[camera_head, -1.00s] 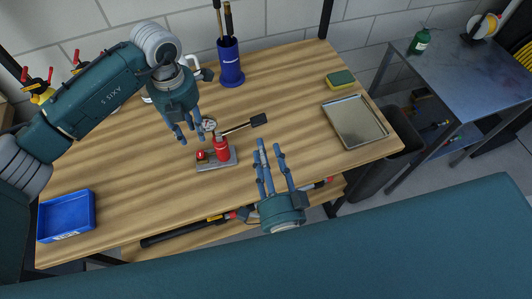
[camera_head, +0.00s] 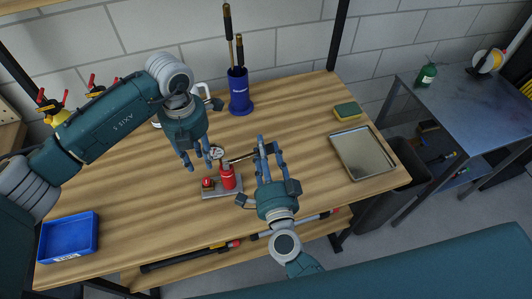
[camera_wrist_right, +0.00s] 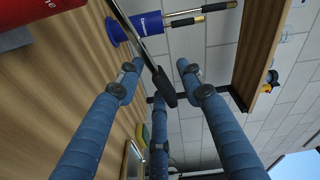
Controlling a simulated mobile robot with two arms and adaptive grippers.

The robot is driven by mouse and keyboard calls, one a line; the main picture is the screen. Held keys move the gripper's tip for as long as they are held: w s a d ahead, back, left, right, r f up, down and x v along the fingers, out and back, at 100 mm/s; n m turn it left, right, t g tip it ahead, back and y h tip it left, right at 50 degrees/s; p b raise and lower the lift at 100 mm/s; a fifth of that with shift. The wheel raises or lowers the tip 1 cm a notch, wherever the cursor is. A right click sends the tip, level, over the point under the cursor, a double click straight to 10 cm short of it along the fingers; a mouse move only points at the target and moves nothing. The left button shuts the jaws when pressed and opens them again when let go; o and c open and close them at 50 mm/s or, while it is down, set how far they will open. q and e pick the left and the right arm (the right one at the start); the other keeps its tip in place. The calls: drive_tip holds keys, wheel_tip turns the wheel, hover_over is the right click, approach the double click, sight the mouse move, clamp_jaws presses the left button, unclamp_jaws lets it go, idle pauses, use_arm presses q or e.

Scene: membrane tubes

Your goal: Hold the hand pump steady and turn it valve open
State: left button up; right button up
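The hand pump has a red cylinder (camera_head: 228,178) on a grey base on the wooden workbench. A red valve knob (camera_head: 208,183) sits left of the cylinder, and a round gauge (camera_head: 217,153) is behind. Its lever reaches right; the black grip (camera_wrist_right: 163,90) shows between the fingers in the right wrist view. My left gripper (camera_head: 198,165) is open, fingers pointing down, just behind and left of the pump. My right gripper (camera_head: 270,147) is open with spread fingers at the lever's end. Contact there is unclear. The cylinder's edge (camera_wrist_right: 18,36) shows upper left in the right wrist view.
A blue cup with tools (camera_head: 240,95) stands behind the pump. A metal tray (camera_head: 370,155) and a sponge (camera_head: 347,110) lie at right. A blue bin (camera_head: 86,236) is at front left. The bench between pump and bin is clear.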

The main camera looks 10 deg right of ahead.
sight(206, 180)
clamp_jaws()
use_arm(q)
drive_tip(key=shift+o, duration=1)
drive_tip(key=r+m+h, duration=0.1)
drive_tip(key=w+d+r+m, duration=0.1)
drive_tip(key=m, duration=0.1)
drive_tip(key=shift+w+r+h, duration=0.3)
drive_tip(key=shift+r+h, duration=0.05)
drive_tip(key=shift+h, duration=0.05)
drive_tip(key=s+a+f+m+h, duration=0.1)
drive_tip(key=s+a+m+h, duration=0.15)
drive_tip(key=a+m, duration=0.5)
drive_tip(key=shift+m, duration=0.85)
drive_tip(key=x, duration=0.8)
drive_tip(key=w+d+x, duration=0.1)
drive_tip(key=x, duration=0.3)
drive_tip(key=shift+d+f, duration=0.1)
